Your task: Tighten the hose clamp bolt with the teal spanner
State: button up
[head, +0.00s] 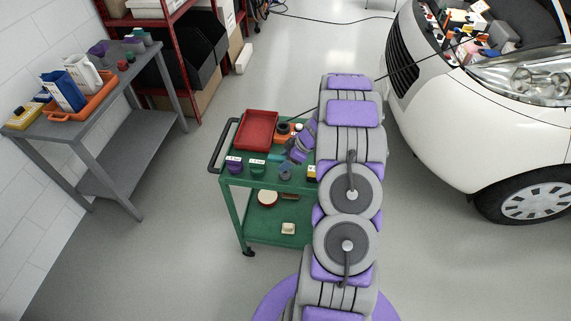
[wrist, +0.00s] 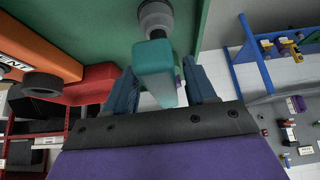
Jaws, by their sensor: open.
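In the wrist view, a teal block-shaped handle (wrist: 155,62) hangs between the two blue fingers of my gripper (wrist: 160,76). A grey round piece (wrist: 156,17) adjoins its far end. I take the teal part for the spanner's handle, but its working end is not visible. My gripper is open, with a finger on each side of the handle and gaps showing. In the head view, my gripper (head: 299,152) is low over the green trolley (head: 272,184), partly hidden by my arm. The hose clamp bolt cannot be made out in either view.
A red tray (head: 256,131) and labelled purple (head: 234,165) and teal (head: 257,168) items are on the trolley. A grey bench (head: 105,85) stands left. Floor between trolley and bench is clear.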

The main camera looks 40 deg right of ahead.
jog(key=shift+a, duration=0.2)
jog(key=c, duration=0.5)
grip_shut()
jog(key=shift+d, duration=0.1)
jog(key=shift+r, duration=0.1)
jog(key=shift+r, duration=0.5)
notch_tip(320, 180, up, 2)
jog(key=shift+w+r, duration=0.1)
jog(key=shift+r, duration=0.05)
jog(key=s+d+r, duration=0.1)
jog(key=s, duration=1.5)
jog(key=shift+d+r, duration=0.15)
jog(key=shift+r, duration=0.15)
